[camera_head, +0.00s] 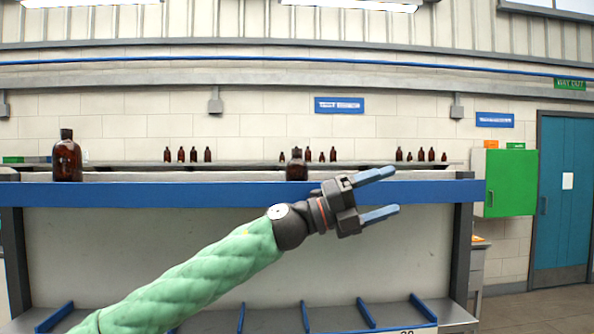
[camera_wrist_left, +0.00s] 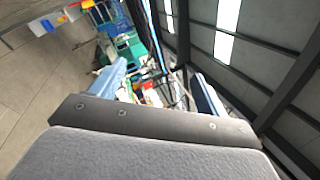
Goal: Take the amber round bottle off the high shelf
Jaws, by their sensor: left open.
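Two amber bottles stand upright near the front of the high shelf (camera_head: 230,193) in the head view. The larger amber bottle (camera_head: 67,158) is at the left, with a dark cap. A second amber bottle (camera_head: 297,165) stands near the middle, just up and left of my left gripper. My left gripper (camera_head: 384,193) is open and empty, in front of the shelf's blue edge, its blue fingers pointing right. The left wrist view shows its two fingers (camera_wrist_left: 160,90) apart with nothing between them, and no bottle. My right gripper is in neither view.
Several small amber bottles (camera_head: 187,155) stand in groups on a farther ledge along the wall. A green cabinet (camera_head: 510,182) and a blue door (camera_head: 562,195) are at the right. Lower down is a bay with blue dividers (camera_head: 305,316). The shelf between the two front bottles is clear.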

